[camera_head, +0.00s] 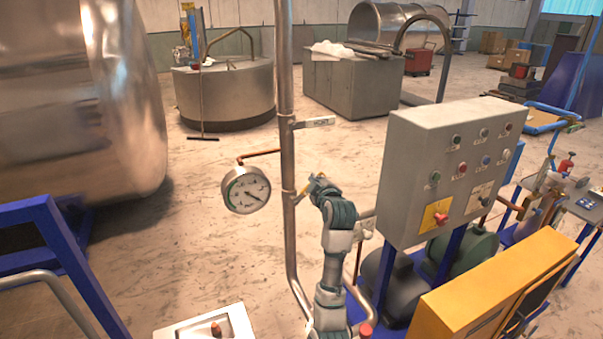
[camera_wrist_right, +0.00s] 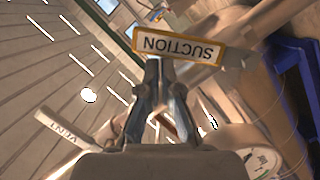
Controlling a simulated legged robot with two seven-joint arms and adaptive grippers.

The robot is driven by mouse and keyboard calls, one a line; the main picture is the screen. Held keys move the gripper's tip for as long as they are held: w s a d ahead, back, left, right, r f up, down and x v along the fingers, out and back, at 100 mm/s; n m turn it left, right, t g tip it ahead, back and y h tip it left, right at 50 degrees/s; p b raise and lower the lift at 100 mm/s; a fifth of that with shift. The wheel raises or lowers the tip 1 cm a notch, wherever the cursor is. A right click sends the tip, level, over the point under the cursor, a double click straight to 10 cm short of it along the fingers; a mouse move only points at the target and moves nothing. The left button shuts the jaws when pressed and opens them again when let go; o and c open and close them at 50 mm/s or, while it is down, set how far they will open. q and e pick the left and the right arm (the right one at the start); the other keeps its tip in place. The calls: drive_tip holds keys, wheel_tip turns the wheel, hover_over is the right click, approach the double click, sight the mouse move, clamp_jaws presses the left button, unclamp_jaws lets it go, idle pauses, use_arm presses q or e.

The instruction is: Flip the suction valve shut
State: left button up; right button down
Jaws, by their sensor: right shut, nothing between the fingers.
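The suction valve handle, a yellow-edged plate lettered SUCTION, shows upside down in the right wrist view (camera_wrist_right: 180,47), just past my fingertips. My right gripper (camera_wrist_right: 160,68) is shut with nothing between its fingers, and its tips are at or very near the plate's lower edge; I cannot tell whether they touch. In the head view my right gripper (camera_head: 315,181) is beside the vertical steel pipe (camera_head: 287,155), and it mostly hides the suction handle. My left gripper is not in view.
The vent handle (camera_head: 315,122) sticks out to the right higher on the pipe. A round gauge (camera_head: 245,190) hangs left of the pipe on a copper tube. A grey control box (camera_head: 440,150) stands close to the right of my arm. A large steel tank (camera_head: 75,110) is at left.

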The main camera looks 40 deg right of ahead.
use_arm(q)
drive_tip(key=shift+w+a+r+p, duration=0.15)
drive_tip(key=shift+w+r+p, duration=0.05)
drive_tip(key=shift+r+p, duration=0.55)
use_arm(e)
drive_tip(key=d+f+m, duration=0.2)
drive_tip(key=d+f, duration=0.1)
drive_tip(key=f, duration=0.2)
drive_tip(key=shift+d+f+y, duration=0.3)
drive_tip(key=shift+f+y, duration=0.05)
drive_tip(key=shift+y, duration=0.05)
